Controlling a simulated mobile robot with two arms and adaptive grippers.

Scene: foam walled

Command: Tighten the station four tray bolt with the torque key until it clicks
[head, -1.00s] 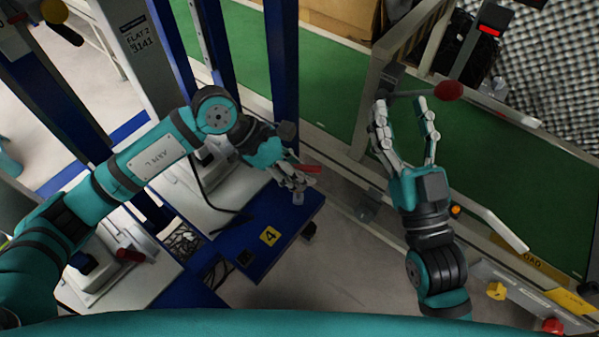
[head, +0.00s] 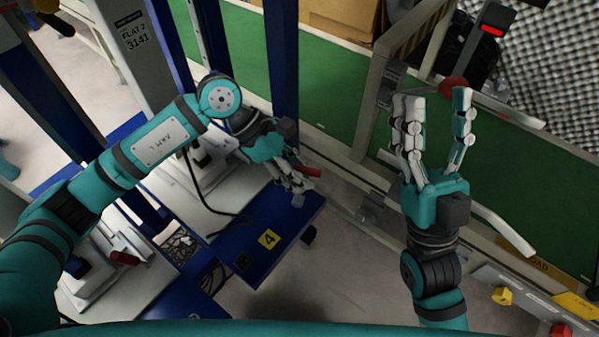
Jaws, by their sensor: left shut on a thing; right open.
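My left gripper (head: 293,181) is shut on the torque key (head: 309,171), whose red handle end sticks out to the right of the fingers. It is over the blue tray corner by the yellow label marked 4 (head: 268,239). The station four tray (head: 287,233) is dark blue. A small grey piece (head: 298,200) shows just below the fingers; I cannot tell whether it is the bolt or the key's tip.
A green conveyor belt (head: 334,79) with a metal rail runs behind both grippers. Blue posts (head: 283,60) stand close behind my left arm. A panel with yellow (head: 502,296) and red (head: 561,330) knobs is at lower right. Grey floor (head: 330,280) is open between the arms.

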